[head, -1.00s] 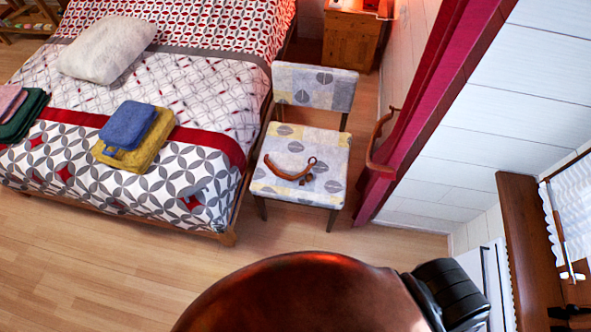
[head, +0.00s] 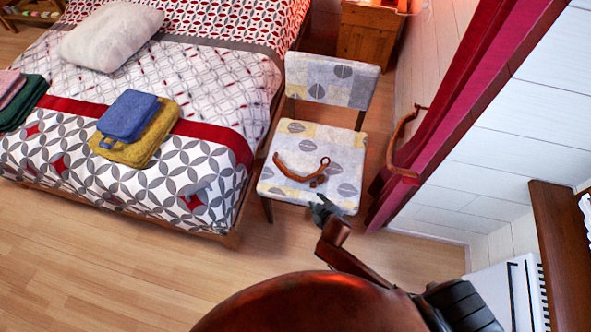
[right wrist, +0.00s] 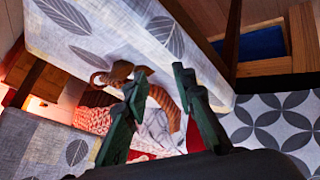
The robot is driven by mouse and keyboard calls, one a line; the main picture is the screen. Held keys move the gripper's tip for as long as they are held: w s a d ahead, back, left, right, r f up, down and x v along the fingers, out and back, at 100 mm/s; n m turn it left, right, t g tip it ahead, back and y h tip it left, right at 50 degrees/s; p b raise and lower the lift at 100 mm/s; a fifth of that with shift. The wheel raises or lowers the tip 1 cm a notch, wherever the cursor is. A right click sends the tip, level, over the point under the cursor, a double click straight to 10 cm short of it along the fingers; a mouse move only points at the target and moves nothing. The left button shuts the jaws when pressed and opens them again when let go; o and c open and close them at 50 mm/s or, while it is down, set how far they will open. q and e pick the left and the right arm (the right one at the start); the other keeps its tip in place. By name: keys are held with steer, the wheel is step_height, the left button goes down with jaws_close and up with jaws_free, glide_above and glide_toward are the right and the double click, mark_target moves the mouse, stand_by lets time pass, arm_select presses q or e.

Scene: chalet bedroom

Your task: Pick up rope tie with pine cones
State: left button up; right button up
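The rope tie (head: 301,172) is a brown curved cord with a ring-like end and small dark bits that look like pine cones. It lies on the patterned seat of the chair (head: 285,196). My right gripper (head: 322,206) is at the front edge of the seat, apart from the tie. In the right wrist view, its two dark fingers (right wrist: 160,74) are spread with a gap between them. Part of the tie (right wrist: 122,70) shows beyond the fingers, partly hidden by them. My left gripper is not in view.
A similar brown tie (head: 403,145) hangs by the red curtain (head: 440,90), right of the chair. The bed (head: 150,195) is left of the chair, with folded towels (head: 128,118) on it. Wooden floor (head: 110,265) is clear in front.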

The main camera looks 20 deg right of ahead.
mark_target(291, 176)
steer(key=w+a+r+n, duration=0.1)
steer(key=w, duration=0.1)
steer(key=w+a+n+t, duration=0.1)
steer(key=w+a, duration=0.1)
steer(key=w, duration=0.1)
steer(key=w+a+r+n+t+y, duration=0.1)
steer(key=w, duration=0.2)
steer(key=shift+a+r, duration=0.3)
steer(key=shift+r, duration=0.05)
steer(key=shift+w+a+f+y+b, duration=0.15)
steer(key=shift+w+a+b, duration=0.1)
steer(key=shift+w, duration=0.25)
steer(key=shift+w+a+r+y+b, duration=0.15)
steer(key=shift+w+a+b, duration=0.1)
steer(key=shift+w, duration=0.2)
steer(key=shift+b+x, duration=0.4)
steer(key=shift+x, duration=0.6)
steer(key=b+x, duration=0.2)
steer(key=x, duration=0.2)
steer(key=shift+s+d+f, duration=0.1)
steer(key=shift+d+f, duration=0.05)
steer(key=shift+f, duration=0.05)
steer(key=shift+w+f+b, duration=0.2)
steer(key=shift+w+b, duration=0.1)
steer(key=shift+w, duration=0.05)
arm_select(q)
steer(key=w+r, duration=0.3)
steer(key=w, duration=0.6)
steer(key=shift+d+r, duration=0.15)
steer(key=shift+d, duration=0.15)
